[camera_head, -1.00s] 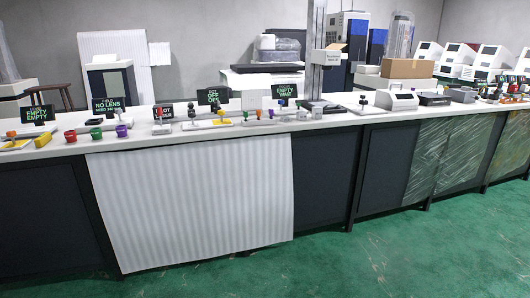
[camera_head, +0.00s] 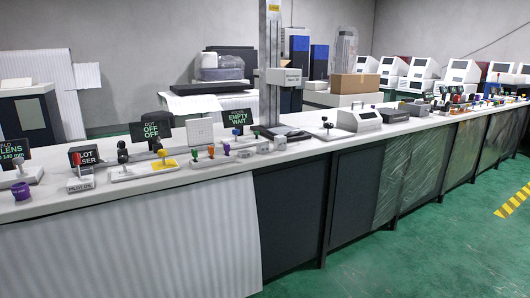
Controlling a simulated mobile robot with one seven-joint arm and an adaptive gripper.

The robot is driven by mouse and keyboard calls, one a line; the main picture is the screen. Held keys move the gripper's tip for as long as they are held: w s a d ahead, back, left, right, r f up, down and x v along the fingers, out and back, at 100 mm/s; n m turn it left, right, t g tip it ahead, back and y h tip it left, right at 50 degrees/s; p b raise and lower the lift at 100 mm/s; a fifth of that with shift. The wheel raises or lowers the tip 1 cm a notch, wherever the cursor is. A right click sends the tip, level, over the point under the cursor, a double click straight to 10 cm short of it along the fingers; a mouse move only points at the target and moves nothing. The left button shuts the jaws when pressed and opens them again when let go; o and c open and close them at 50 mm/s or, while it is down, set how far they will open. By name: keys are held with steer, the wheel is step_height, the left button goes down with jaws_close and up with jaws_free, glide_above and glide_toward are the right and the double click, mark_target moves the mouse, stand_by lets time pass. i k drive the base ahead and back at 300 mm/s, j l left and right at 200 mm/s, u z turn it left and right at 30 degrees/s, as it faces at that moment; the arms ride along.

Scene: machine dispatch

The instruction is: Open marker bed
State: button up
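No thing in the head view is clearly labelled as the marker bed. A tall grey column machine (camera_head: 270,50) with a box-like head (camera_head: 283,77) stands on the long white counter. A dark flat plate (camera_head: 281,133) lies at its foot. Left of it are small black signs, one reading "EMPTY WAIT" (camera_head: 237,116) and one reading "OFF OFF" (camera_head: 151,130). A red-marked "PILOT LASER" sign (camera_head: 84,156) stands further left. Several small coloured knobs and levers stand in front of these signs. My gripper is not in view.
The counter (camera_head: 225,163) runs from lower left to far right. A grey device (camera_head: 359,119) and a cardboard box (camera_head: 354,84) stand right of the column. A white corrugated sheet (camera_head: 140,245) covers the counter's front at left. Green floor (camera_head: 420,245) is open at right.

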mark_target(287, 131)
steer(key=i+z, duration=0.2)
steer(key=i, duration=0.35)
steer(key=i+z, duration=0.15)
steer(key=i, duration=0.4)
steer(key=i+j+z, duration=0.2)
steer(key=i, duration=0.35)
steer(key=i+j+z, duration=0.2)
steer(key=i, duration=0.35)
